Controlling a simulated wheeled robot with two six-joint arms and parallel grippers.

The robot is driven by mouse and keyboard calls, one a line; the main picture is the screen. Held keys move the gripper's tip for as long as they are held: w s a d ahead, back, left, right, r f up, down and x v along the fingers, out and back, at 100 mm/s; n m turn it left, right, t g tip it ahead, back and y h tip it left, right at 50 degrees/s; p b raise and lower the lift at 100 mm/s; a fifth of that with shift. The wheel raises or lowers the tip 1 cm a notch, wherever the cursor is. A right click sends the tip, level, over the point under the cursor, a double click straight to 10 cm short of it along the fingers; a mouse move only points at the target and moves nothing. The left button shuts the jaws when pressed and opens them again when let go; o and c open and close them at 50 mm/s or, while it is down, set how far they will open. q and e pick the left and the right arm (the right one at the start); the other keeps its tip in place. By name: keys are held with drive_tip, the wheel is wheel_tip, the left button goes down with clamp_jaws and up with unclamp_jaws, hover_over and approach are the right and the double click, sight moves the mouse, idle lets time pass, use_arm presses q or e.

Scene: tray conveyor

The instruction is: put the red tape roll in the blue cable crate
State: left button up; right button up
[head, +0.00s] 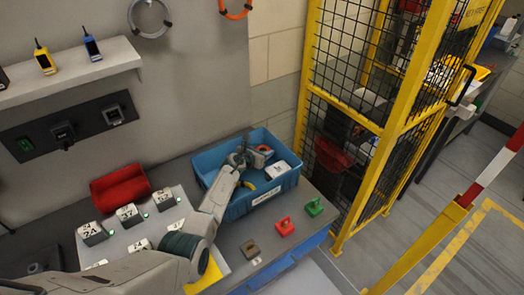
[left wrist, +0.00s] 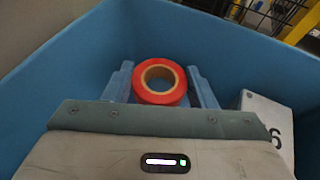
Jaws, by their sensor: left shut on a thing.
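The red tape roll (left wrist: 160,97), with a brown core, is between the two fingers of my left gripper (left wrist: 160,78) in the left wrist view. The fingers are shut on it. In the head view my left gripper (head: 260,155) reaches down into the blue cable crate (head: 282,188), and a bit of the red roll (head: 265,148) shows at its tips. The crate walls (left wrist: 52,80) surround the gripper in the left wrist view. I cannot tell whether the roll touches the crate floor. My right gripper is not in view.
A white block (head: 278,169) marked 6 lies in the crate, right of the gripper; a yellow thing (head: 247,185) lies there too. Red (head: 285,228) and green (head: 314,207) items stand in front of the crate. A yellow mesh fence (head: 400,120) rises at its right.

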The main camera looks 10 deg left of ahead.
use_arm(q)
drive_tip(key=shift+f+b, duration=0.6)
drive_tip(key=shift+f, duration=0.05)
drive_tip(key=o, duration=0.7)
